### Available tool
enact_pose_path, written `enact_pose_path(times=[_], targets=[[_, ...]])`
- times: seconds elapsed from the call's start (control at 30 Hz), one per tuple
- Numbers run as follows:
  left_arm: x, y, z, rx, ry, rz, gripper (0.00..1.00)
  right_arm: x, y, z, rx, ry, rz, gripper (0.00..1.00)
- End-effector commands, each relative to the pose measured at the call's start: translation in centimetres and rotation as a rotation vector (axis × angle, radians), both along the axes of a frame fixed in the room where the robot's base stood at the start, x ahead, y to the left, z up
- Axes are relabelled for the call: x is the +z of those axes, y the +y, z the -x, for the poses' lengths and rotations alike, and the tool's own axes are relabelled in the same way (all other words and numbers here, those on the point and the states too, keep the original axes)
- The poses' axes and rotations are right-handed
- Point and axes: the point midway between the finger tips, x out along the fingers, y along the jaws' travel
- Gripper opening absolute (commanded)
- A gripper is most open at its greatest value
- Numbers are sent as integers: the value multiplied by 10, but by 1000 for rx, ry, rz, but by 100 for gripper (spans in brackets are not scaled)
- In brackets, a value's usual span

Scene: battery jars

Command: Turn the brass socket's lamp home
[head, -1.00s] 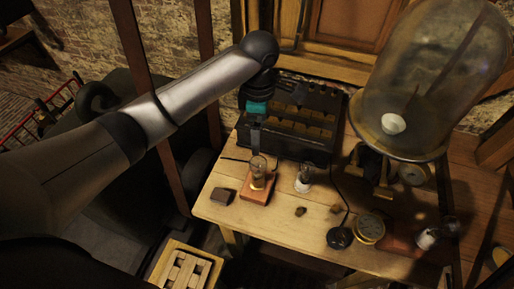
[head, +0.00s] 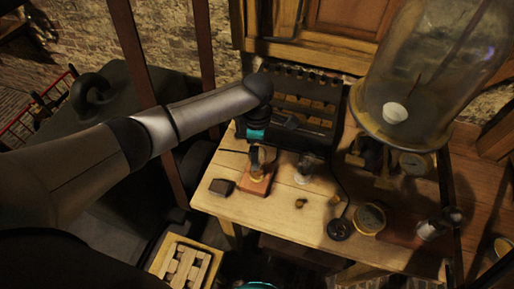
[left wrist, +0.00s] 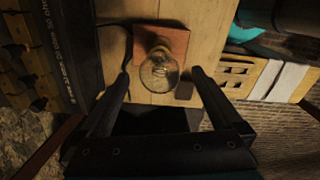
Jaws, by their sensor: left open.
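A clear glass lamp (left wrist: 158,74) stands in a socket on a reddish wooden block (left wrist: 172,38). In the head view the block (head: 257,187) sits near the table's left front, and the brass-coloured socket (head: 256,173) is partly hidden by my gripper. My left gripper (head: 259,154) is over the lamp, pointing down. In the left wrist view its open fingers (left wrist: 160,75) lie on either side of the glass bulb, with gaps showing on both sides. A second lamp (head: 303,172) with a pale base stands to the right. My right gripper is not seen.
A dark case (head: 300,105) with rows of brass-coloured parts stands behind. A small dark block (head: 222,187) lies left of the lamp block. A large glass dome (head: 425,80) stands at right.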

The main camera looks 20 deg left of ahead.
Motion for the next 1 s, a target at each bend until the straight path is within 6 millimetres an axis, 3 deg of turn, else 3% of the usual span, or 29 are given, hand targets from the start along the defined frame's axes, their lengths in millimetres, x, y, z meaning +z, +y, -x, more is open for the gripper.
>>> enact_pose_path(times=[0.07, 0.93, 1.0], targets=[[0, 0, 0, 0, 0, 0, 99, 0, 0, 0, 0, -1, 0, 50], [0, 0, 0, 0, 0, 0, 1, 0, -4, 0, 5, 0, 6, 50], [1, 0, 0, -1, 0, 0, 0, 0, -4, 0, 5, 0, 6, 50]])
